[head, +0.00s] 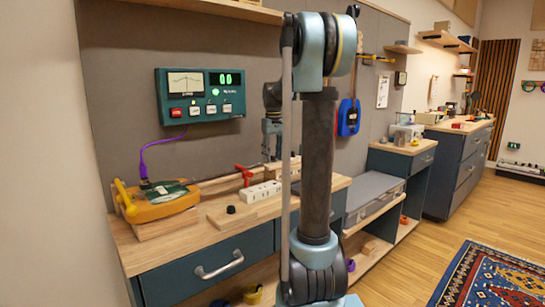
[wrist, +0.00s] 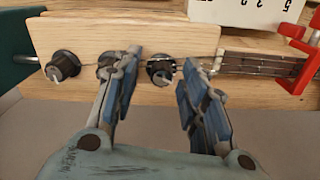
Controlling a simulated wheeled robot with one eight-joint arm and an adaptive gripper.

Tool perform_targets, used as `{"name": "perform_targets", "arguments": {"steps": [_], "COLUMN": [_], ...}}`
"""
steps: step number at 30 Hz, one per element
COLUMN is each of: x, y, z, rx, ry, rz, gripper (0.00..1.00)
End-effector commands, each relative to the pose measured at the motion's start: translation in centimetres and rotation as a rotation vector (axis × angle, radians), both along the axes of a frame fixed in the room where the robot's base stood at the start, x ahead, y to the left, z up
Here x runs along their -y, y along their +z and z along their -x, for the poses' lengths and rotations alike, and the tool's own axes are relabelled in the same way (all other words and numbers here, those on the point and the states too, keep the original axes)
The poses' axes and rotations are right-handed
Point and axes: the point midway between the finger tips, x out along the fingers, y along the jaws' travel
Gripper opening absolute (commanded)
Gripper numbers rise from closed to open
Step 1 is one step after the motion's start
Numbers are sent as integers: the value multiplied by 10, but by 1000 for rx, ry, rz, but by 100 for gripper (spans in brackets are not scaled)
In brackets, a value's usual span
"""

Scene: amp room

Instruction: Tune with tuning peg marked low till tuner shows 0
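A wooden board (wrist: 215,35) carries dark tuning pegs in a row in the wrist view. The left peg (wrist: 64,66) is clear, the middle peg (wrist: 104,72) is partly hidden by my left finger, and the right peg (wrist: 160,72) shows between my fingers. I cannot read a "low" mark on any peg. My gripper (wrist: 162,62) is open, its fingers on either side of the right peg with gaps to it. The green wall tuner (head: 200,95) in the head view has a needle dial and a lit green display that seems to read 00.
A red clamp (wrist: 300,55) stands right of the pegs, near a white numbered block (wrist: 245,12). On the wooden bench in the head view are a yellow device (head: 160,205) with a purple cable and a small black knob (head: 231,209). My arm hides part of the bench.

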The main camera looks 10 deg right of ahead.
Motion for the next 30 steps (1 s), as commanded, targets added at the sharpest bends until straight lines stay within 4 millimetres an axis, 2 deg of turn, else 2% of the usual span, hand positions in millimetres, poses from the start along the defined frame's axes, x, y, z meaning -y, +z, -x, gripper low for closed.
{"name": "perform_targets", "arguments": {"steps": [4, 8, 21, 30], "x": [0, 0, 0, 0], "y": [6, 22, 98, 118], "z": [0, 0, -1, -2], "rx": [-1, -1, -1, -1], "ry": [0, 0, 0, 0], "rz": [0, 0, 0, 0], "gripper": [40, 40, 40, 40]}}
